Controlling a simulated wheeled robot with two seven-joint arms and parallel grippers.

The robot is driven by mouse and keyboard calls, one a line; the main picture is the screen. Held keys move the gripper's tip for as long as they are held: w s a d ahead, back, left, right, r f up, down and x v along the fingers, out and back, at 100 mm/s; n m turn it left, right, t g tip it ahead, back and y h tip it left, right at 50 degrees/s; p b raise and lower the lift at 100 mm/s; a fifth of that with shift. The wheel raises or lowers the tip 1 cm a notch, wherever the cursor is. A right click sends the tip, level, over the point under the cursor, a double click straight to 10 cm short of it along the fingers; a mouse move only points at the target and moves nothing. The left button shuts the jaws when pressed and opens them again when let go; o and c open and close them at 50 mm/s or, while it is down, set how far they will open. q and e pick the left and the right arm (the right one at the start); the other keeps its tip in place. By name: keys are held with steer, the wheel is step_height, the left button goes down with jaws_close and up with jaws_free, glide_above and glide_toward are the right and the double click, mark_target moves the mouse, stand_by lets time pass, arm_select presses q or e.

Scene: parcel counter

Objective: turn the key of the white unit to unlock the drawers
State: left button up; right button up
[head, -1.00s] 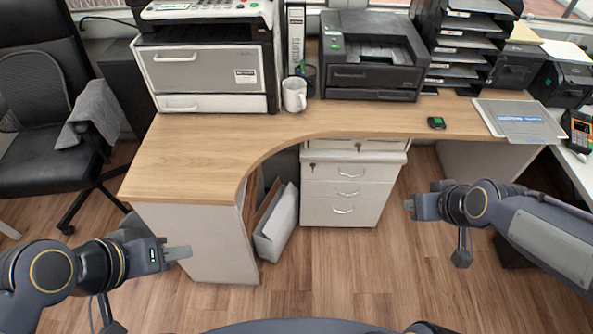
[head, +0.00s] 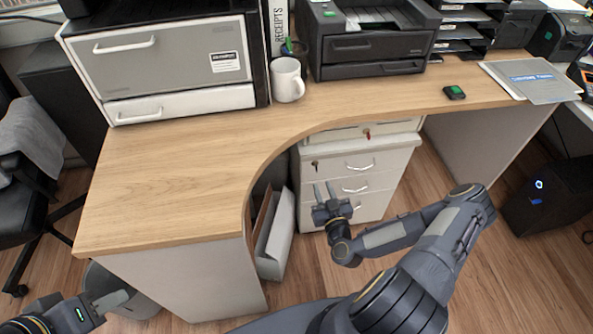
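The white unit (head: 394,172) is a drawer pedestal under the desk with several handled drawers. A small dark lock or key (head: 316,166) sits at the upper left of its front; its angle is too small to tell. My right gripper (head: 324,189) is in front of the unit's left side, just below that lock, with its fingers pointing up in the picture. The fingers are apart with nothing between them. My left gripper (head: 108,300) is at the lower left, far from the unit; its opening is unclear.
A second white drawer front with a red key (head: 367,134) shows just under the desk top. The curved wooden desk (head: 190,170) overhangs the unit. A white bin with folders (head: 279,235) stands left of the unit. A black box (head: 550,200) is at the right.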

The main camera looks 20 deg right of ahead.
mark_target(316, 168)
steer(key=w+d+m+h, duration=0.1)
steer(key=w, duration=0.6)
steer(key=shift+w+d+f+b, duration=0.35)
jaws_close()
